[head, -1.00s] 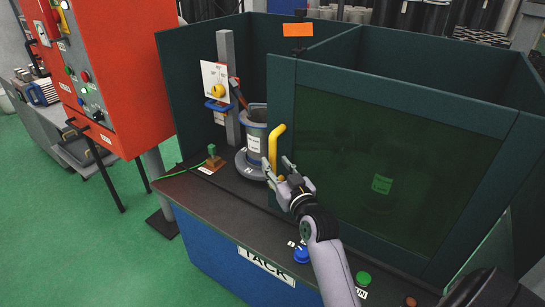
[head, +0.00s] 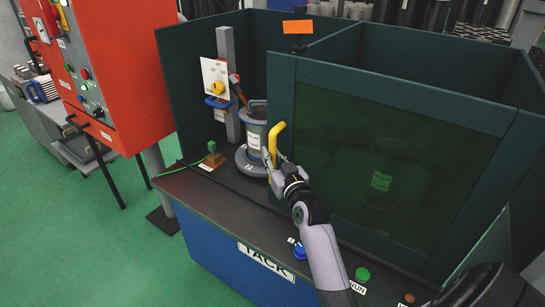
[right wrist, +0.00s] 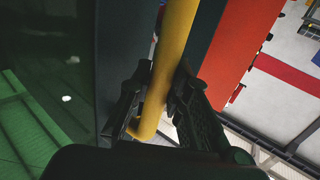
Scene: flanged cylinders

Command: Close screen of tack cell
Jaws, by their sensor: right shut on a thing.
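The tack cell's screen (head: 345,215) is a dark green tinted panel in a teal frame. It covers the right part of the cell's front, and the left part is open. A yellow bar handle (head: 278,131) stands at the screen's left edge. My right gripper (head: 271,163) is shut on this handle, near its lower part. In the right wrist view the fingers (right wrist: 157,97) lie on both sides of the yellow handle (right wrist: 177,35). My left gripper is not in view.
Another labelled cylinder (head: 385,160) shows dimly through the screen. Blue (head: 300,251) and green (head: 362,274) buttons sit on the front ledge.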

